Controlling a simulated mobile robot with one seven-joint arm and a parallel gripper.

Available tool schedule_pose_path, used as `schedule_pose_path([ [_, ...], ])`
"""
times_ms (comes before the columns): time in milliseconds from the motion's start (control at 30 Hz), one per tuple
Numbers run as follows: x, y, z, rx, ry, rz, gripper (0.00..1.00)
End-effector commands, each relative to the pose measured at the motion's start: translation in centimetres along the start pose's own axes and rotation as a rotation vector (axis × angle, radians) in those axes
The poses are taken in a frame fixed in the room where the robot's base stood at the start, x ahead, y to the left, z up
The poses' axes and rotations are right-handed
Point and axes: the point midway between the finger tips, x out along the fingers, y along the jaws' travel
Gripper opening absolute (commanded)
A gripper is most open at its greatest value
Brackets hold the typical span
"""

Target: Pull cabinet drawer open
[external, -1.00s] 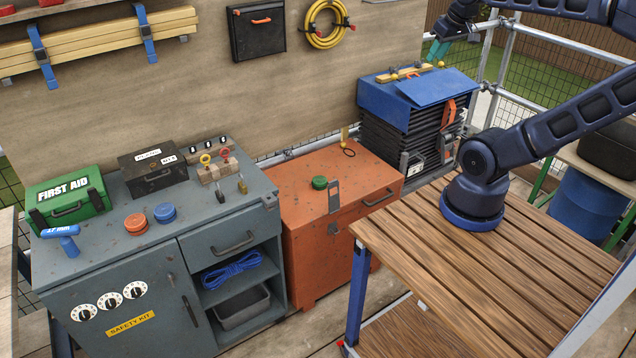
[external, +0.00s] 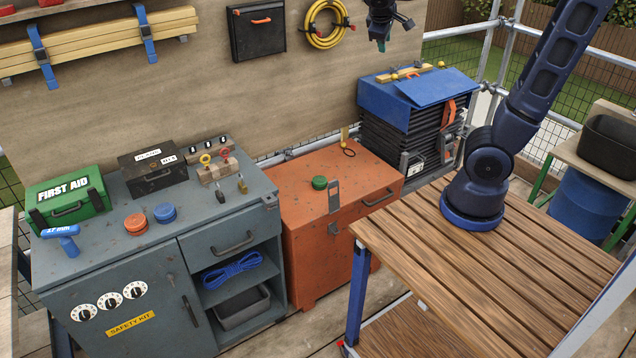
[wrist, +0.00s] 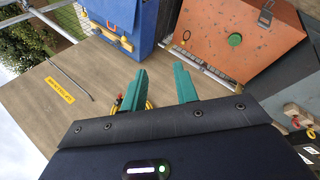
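The grey cabinet (external: 98,262) stands at the left in the external view. My gripper (external: 394,32) is high at the top edge of the external view, in front of the board, far above and right of the drawer. In the wrist view my gripper (wrist: 159,72) shows two teal fingers spread apart with nothing between them. The drawer handle does not show in the wrist view.
An orange chest (external: 290,190) stands right of the cabinet. A slatted wooden table (external: 480,265) is in front, near my arm's base. A green first aid box (external: 68,200), a black box (external: 152,172) and orange and blue knobs sit on the cabinet top. Blue rope (external: 232,270) lies below the drawer.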

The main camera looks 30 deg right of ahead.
Motion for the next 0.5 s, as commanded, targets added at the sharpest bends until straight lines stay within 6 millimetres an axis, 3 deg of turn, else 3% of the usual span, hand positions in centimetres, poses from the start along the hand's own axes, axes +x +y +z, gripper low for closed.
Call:
schedule_pose_path([
  [267,-3.2,-4.3,-7.8,-0.166,0.081,0.23,0.3],
  [500,-7.7,-10.3,-14.0,-0.28,0.21,0.435,0.3],
])
